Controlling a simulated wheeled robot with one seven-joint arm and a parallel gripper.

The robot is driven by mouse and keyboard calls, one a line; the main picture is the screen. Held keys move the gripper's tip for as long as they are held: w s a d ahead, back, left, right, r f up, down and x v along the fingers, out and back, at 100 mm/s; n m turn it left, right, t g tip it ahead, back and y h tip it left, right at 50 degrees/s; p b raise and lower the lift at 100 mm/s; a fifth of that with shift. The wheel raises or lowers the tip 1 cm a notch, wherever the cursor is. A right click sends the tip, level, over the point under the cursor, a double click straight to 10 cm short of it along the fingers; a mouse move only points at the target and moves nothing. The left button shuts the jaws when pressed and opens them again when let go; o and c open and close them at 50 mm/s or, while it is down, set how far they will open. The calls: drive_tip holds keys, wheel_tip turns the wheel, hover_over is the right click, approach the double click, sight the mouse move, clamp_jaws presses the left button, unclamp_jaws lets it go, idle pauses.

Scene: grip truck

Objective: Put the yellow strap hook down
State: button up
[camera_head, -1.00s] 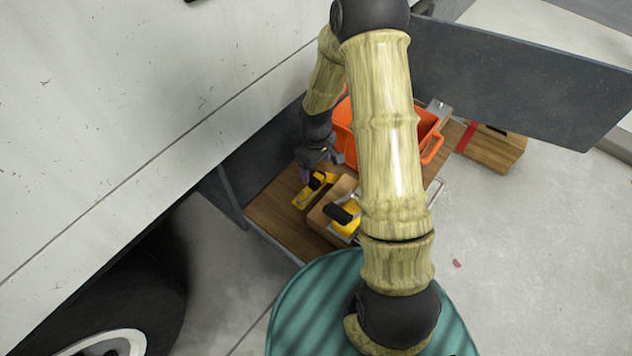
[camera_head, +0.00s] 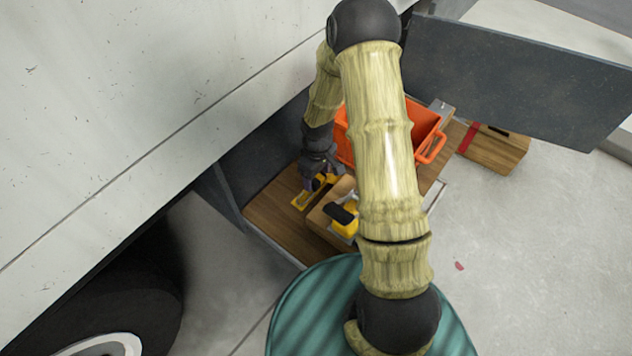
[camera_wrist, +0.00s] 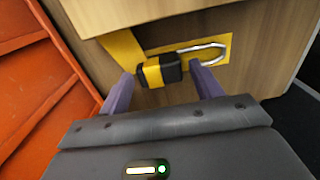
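The yellow strap hook (camera_wrist: 152,74) has a black and yellow body and a silver metal loop. In the wrist view it lies at a flat yellow piece against the wood, with a yellow band running up to the left. In the head view its yellow part (camera_head: 302,199) shows on the wooden floor of the compartment, partly covered by my gripper. My gripper (camera_wrist: 162,82) is open. Its two purple fingers stand apart, one on each side of the black and yellow body, with gaps visible. In the head view my gripper (camera_head: 318,178) is low over the hook, and its fingers are hidden.
An orange crate (camera_head: 430,150) stands behind my arm and fills the left of the wrist view (camera_wrist: 30,85). A wooden box (camera_head: 318,218) with a yellow, black-handled thing (camera_head: 345,216) is close on the right. The dark compartment wall (camera_head: 265,150) is left. Bare wooden floor (camera_head: 280,215) lies in front.

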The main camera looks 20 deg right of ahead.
sight(317, 177)
drive_tip(key=c, duration=0.9)
wheel_tip(317, 177, up, 10)
drive_tip(key=p, duration=0.3)
drive_tip(key=shift+p, duration=0.4)
